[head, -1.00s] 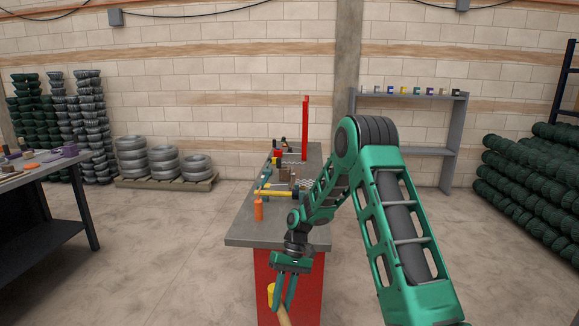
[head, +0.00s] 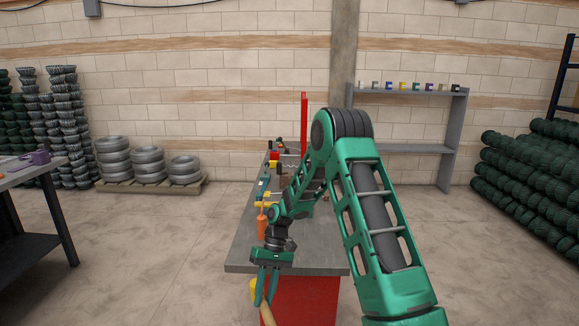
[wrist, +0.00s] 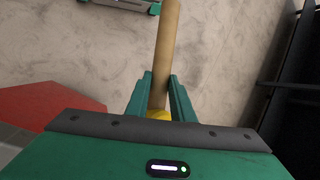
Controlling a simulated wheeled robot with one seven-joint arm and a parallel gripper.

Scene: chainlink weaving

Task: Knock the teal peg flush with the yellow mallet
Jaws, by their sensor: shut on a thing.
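My gripper (head: 266,300) is shut on the wooden handle of the yellow mallet (head: 254,289), in front of the near end of the workbench and below its top. In the wrist view the mallet's handle (wrist: 166,60) runs up between the two fingers, and a bit of its yellow head (wrist: 158,114) shows close to the gripper's body. In the head view the handle's lower end runs out of the frame. I cannot make out the teal peg among the small things on the bench.
The grey-topped bench (head: 290,256) with a red base (head: 304,300) stands ahead. An orange bottle (head: 261,226) and several tools are on it, and a red post (head: 304,122) rises near its far end. Another table (head: 30,172) stands at left. Open floor (head: 150,255) lies between them.

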